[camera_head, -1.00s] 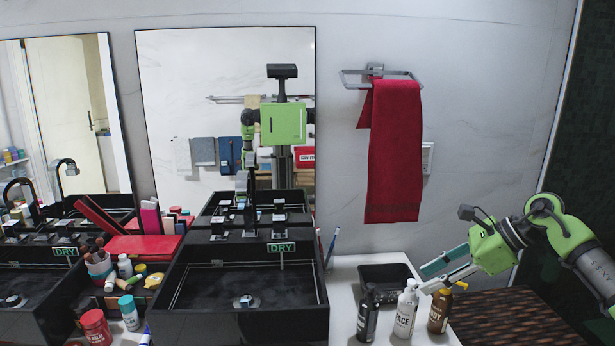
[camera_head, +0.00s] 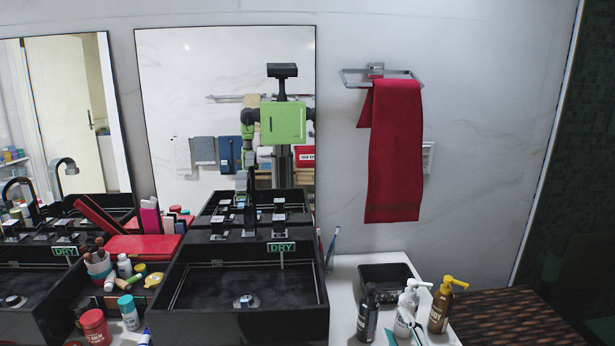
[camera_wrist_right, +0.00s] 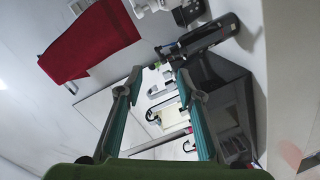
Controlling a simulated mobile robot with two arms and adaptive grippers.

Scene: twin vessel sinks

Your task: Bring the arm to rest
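My right gripper (camera_wrist_right: 158,78) is open in the right wrist view, its two teal fingers apart with nothing held between them. In the head view only its finger ends (camera_head: 403,334) show, at the bottom edge in front of the white pump bottle (camera_head: 408,304). The rest of the right arm is out of the head view. My left gripper is not directly in view; the mirror (camera_head: 190,100) shows my reflection, too small to read a gripper state.
A dark bottle (camera_head: 367,318) and a brown yellow-pump bottle (camera_head: 440,307) stand beside the white one on the counter. A black tray (camera_head: 385,268) is behind them. A red towel (camera_head: 394,150) hangs on the wall. The black sink (camera_head: 240,320) is left.

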